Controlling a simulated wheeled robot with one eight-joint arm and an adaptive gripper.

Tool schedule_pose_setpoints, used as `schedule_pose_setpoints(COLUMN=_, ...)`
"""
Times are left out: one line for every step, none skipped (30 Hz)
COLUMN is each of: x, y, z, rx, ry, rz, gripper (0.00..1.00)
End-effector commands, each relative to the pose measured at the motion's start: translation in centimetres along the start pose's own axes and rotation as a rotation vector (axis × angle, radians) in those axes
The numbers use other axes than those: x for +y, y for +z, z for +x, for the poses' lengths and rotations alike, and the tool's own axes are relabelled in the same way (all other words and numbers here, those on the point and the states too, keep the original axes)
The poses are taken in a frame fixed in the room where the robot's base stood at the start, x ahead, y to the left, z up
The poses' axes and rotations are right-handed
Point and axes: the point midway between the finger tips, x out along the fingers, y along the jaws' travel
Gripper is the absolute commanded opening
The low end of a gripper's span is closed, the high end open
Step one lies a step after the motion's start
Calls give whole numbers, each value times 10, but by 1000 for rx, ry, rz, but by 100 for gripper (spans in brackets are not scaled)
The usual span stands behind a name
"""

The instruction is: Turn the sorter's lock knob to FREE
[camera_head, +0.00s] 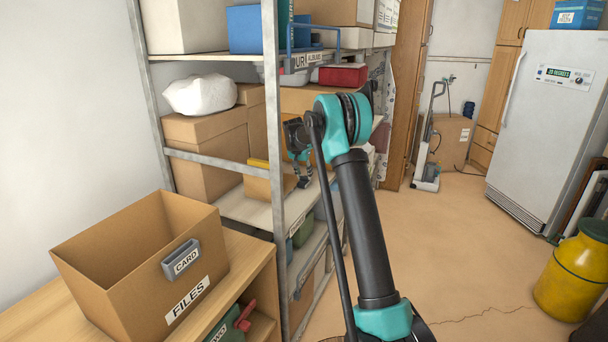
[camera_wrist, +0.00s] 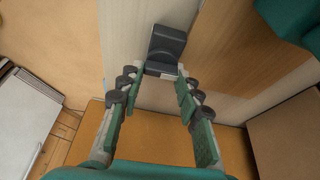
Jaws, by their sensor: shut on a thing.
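My gripper (camera_head: 303,178) hangs over a middle shelf of the metal rack in the head view, with its fingers pointing down. In the wrist view my gripper (camera_wrist: 164,72) has its two fingertips at the near edge of a dark grey block (camera_wrist: 167,42), shut on it. The block has a pale strip along its near edge. I cannot tell whether this block is the sorter's lock knob. No FREE marking is legible, and I cannot pick out the sorter for sure. In the head view the fingertips are small and what they hold is unclear.
The rack's front post (camera_head: 273,130) stands just left of my gripper. Cardboard boxes (camera_head: 207,150) and a red box (camera_head: 343,76) fill the shelves. An open FILES box (camera_head: 100,285) is at front left. A yellow can (camera_head: 577,275) and a freezer (camera_head: 545,120) stand right; the floor between is clear.

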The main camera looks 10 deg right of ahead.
Motion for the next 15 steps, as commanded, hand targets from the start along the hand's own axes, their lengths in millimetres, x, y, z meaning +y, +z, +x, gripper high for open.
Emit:
schedule_pose_setpoints(x=-1, y=0, z=0, rx=0, ry=18, rz=39, gripper=5)
schedule_pose_setpoints(x=-1, y=0, z=0, rx=0, ry=28, rz=65, gripper=5)
schedule_pose_setpoints(x=-2, y=0, z=0, rx=1, ry=42, rz=101, gripper=5)
schedule_pose_setpoints(x=-2, y=0, z=0, rx=0, ry=54, rz=127, gripper=5)
schedule_pose_setpoints(x=-2, y=0, z=0, rx=0, ry=65, rz=153, gripper=5)
schedule_pose_setpoints(x=-2, y=0, z=0, rx=0, ry=79, rz=189, gripper=5)
schedule_pose_setpoints(x=-2, y=0, z=0, rx=0, ry=90, rz=215, gripper=5)
schedule_pose_setpoints(x=-2, y=0, z=0, rx=0, ry=101, rz=242, gripper=5)
schedule_pose_setpoints(x=-2, y=0, z=0, rx=0, ry=115, rz=276, gripper=5)
schedule_pose_setpoints(x=-2, y=0, z=0, rx=0, ry=126, rz=303, gripper=5)
schedule_pose_setpoints(x=-2, y=0, z=0, rx=0, ry=138, rz=329, gripper=5)
schedule_pose_setpoints(x=-2, y=-1, z=0, rx=1, ry=152, rz=363, gripper=5)
schedule_pose_setpoints(x=-2, y=-1, z=0, rx=0, ry=163, rz=389, gripper=5)
schedule_pose_setpoints(x=-3, y=-1, z=0, rx=0, ry=173, rz=415, gripper=5)
schedule_pose_setpoints(x=-3, y=-1, z=0, rx=0, ry=186, rz=447, gripper=5)
